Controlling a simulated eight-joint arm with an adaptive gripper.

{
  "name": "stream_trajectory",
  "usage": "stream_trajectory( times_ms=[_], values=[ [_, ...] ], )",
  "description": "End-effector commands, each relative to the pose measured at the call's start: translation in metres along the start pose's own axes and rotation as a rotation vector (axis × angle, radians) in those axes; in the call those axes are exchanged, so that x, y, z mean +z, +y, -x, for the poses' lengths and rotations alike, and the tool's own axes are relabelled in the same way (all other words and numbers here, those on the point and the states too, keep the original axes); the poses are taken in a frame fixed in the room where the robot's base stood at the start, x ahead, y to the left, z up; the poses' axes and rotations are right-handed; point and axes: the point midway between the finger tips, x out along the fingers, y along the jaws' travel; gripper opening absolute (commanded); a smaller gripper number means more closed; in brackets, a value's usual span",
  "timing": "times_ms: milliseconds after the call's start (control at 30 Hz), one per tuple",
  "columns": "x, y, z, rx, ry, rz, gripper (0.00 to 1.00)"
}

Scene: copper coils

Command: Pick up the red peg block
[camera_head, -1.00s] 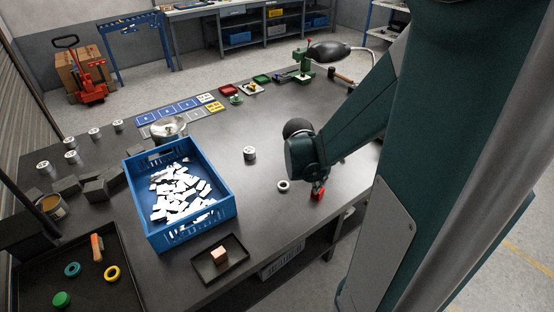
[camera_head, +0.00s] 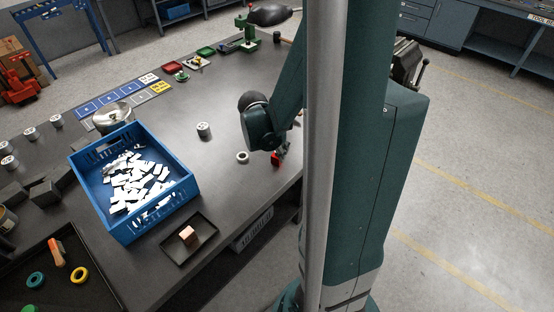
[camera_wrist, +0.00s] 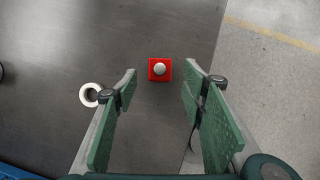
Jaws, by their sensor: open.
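The red peg block (camera_wrist: 154,75) is a small red square with a pale round knob on top, seen from above in the wrist view. It stands on the dark table near its right edge. In the head view the red peg block (camera_head: 275,160) shows just below the end of my arm. My gripper (camera_wrist: 160,80) is open, its two green fingers spread to the left and right. The block lies between the finger lines, at or just beyond the tips, with no touch visible. In the head view my gripper's fingers (camera_head: 282,150) are partly hidden by the arm.
A white ring (camera_wrist: 91,95) lies left of the block, close to my left finger. A white-and-metal cylinder (camera_head: 204,130) stands farther left. A blue crate (camera_head: 190,188) of white pieces and a small black tray (camera_head: 207,229) with a wooden block (camera_head: 188,236) are left and nearer.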

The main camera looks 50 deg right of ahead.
Motion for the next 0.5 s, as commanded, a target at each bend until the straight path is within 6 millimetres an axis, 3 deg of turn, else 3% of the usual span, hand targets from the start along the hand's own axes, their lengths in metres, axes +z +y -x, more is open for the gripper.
stream_trajectory(
  times_ms=[500],
  values=[
    [0.0001,-0.0001,-0.0094,0.0,0.0,0.0,0.41]
  ],
)
